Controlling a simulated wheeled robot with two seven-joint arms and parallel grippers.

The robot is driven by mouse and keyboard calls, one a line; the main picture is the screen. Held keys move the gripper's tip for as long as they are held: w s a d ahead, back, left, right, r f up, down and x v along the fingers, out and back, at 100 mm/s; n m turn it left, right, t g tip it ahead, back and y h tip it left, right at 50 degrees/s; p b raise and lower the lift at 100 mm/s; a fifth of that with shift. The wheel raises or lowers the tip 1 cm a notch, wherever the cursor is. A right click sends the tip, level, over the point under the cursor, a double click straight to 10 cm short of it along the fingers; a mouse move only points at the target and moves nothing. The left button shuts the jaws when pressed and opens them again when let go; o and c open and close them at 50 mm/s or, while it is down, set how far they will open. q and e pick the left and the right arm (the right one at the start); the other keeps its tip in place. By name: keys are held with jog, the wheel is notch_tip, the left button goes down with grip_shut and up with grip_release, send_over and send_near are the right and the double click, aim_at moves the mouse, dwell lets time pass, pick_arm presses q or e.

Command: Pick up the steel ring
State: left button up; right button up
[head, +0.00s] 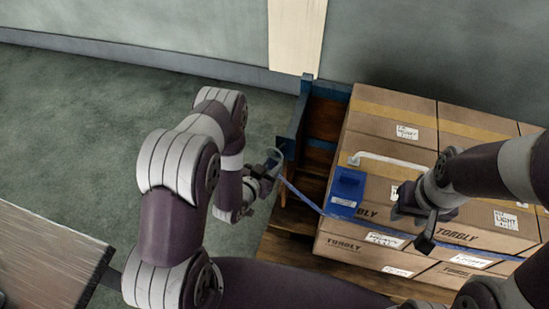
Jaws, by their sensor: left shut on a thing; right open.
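My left gripper (269,166) is at the left side of the stacked boxes, near the blue post.
Cardboard boxes (376,220) are stacked on a wooden pallet (285,248). A blue block (347,188) and a white bar (398,161) are at the boxes. A blue strap (300,195) crosses them. A table (45,260) is at lower left; the green floor between is clear.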

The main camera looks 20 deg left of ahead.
pick_arm(q)
jog(key=s+a+r+p, duration=0.1)
jog(key=s+a+p, duration=0.2)
jog(key=s, duration=1.1)
jog(key=shift+s+a+r, duration=0.3)
jog(key=shift+a+r, duration=0.1)
jog(key=shift+a, duration=0.15)
